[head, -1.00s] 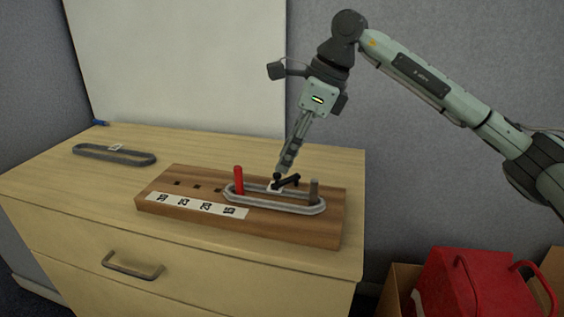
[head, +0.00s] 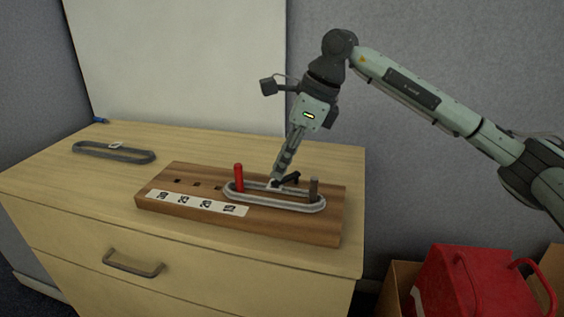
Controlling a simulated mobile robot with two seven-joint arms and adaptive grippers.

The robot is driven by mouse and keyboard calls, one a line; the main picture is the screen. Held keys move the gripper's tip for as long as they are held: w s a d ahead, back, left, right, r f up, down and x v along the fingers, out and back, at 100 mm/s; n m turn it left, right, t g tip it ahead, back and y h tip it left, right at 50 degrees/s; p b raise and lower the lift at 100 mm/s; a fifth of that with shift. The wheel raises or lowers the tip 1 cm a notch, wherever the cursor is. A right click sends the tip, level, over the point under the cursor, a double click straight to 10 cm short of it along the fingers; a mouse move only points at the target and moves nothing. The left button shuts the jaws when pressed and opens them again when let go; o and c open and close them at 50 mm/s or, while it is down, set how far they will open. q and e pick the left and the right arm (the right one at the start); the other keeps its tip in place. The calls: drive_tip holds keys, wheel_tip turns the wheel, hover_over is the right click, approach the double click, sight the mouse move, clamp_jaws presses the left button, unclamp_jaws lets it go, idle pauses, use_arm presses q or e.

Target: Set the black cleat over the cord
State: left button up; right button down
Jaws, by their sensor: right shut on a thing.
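The black cleat (head: 290,180) sits on the wooden board (head: 320,228), between a red peg (head: 239,177) and a grey peg (head: 314,189). A pale grey cord (head: 292,208) runs as a loop around both pegs. My right gripper (head: 277,179) reaches down from above and is shut on the knob end of the cleat, which its fingers hide. The cleat's arm points right from the fingers. Whether the cleat touches the cord is too small to tell. My left gripper is not in view.
The board has several square holes and a white number strip (head: 198,205). A dark grey loop (head: 118,155) with a white tag lies at the back left of the wooden top (head: 60,185). A blue item (head: 100,121) lies at its far edge. A red bag (head: 470,285) stands at the lower right.

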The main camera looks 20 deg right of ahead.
drive_tip(key=shift+n, duration=0.3)
drive_tip(key=shift+s+d+n+y, duration=0.2)
drive_tip(key=shift+n+y, duration=0.1)
drive_tip(key=shift+n, duration=0.2)
drive_tip(key=shift+s+d+n+g+b, duration=0.2)
drive_tip(key=shift+s+n+g+b, duration=0.15)
drive_tip(key=shift+n+g, duration=0.45)
drive_tip(key=shift+s+d+n, duration=0.1)
drive_tip(key=shift+d+n, duration=0.05)
drive_tip(key=shift+n, duration=0.55)
drive_tip(key=shift+s+d+n, duration=0.1)
drive_tip(key=shift+d+n, duration=0.05)
drive_tip(key=shift+n, duration=0.25)
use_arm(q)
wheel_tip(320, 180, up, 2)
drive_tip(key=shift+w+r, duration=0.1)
use_arm(e)
drive_tip(key=shift+n+g, duration=0.3)
drive_tip(key=c, duration=1.5)
unclamp_jaws()
drive_tip(key=shift+s, duration=0.1)
